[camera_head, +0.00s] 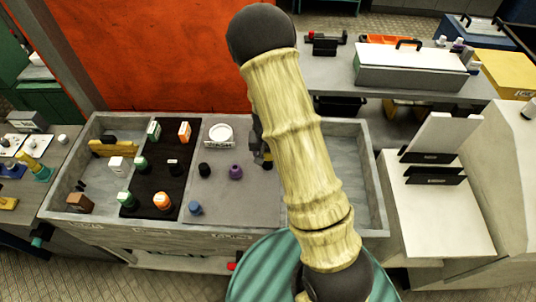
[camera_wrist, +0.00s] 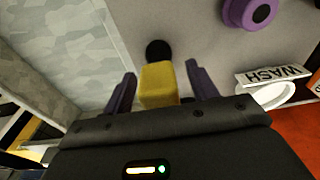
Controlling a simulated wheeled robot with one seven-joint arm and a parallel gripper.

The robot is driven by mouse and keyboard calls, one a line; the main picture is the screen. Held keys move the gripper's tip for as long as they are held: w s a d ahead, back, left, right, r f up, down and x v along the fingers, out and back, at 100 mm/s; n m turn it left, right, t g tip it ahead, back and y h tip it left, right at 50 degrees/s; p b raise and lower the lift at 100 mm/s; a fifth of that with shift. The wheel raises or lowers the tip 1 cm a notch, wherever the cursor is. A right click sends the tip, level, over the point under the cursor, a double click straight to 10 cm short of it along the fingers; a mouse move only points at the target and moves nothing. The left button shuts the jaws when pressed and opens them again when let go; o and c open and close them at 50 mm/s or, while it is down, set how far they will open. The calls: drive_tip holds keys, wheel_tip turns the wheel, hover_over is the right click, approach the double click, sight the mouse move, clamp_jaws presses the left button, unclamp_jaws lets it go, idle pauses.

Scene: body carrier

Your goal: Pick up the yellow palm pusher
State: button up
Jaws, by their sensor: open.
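In the wrist view, the yellow palm pusher (camera_wrist: 158,84) is a yellow block with a round black end (camera_wrist: 157,49) beyond it. It sits between the two dark purple fingers of my gripper (camera_wrist: 160,72). The fingers are apart, with a visible gap on each side of the block. Its near part is hidden by the gripper body. In the head view, my pale banded arm covers most of this spot.
A purple round piece (camera_wrist: 250,12) and a white dish with a WASH sign (camera_wrist: 272,76) lie nearby. The grey walled bench (camera_head: 250,205) also holds a black mat (camera_head: 150,178) with several small bottles, and a dark knob (camera_head: 204,170). The bench walls rise at left and right.

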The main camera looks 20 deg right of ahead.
drive_tip(key=shift+f, duration=0.55)
clamp_jaws()
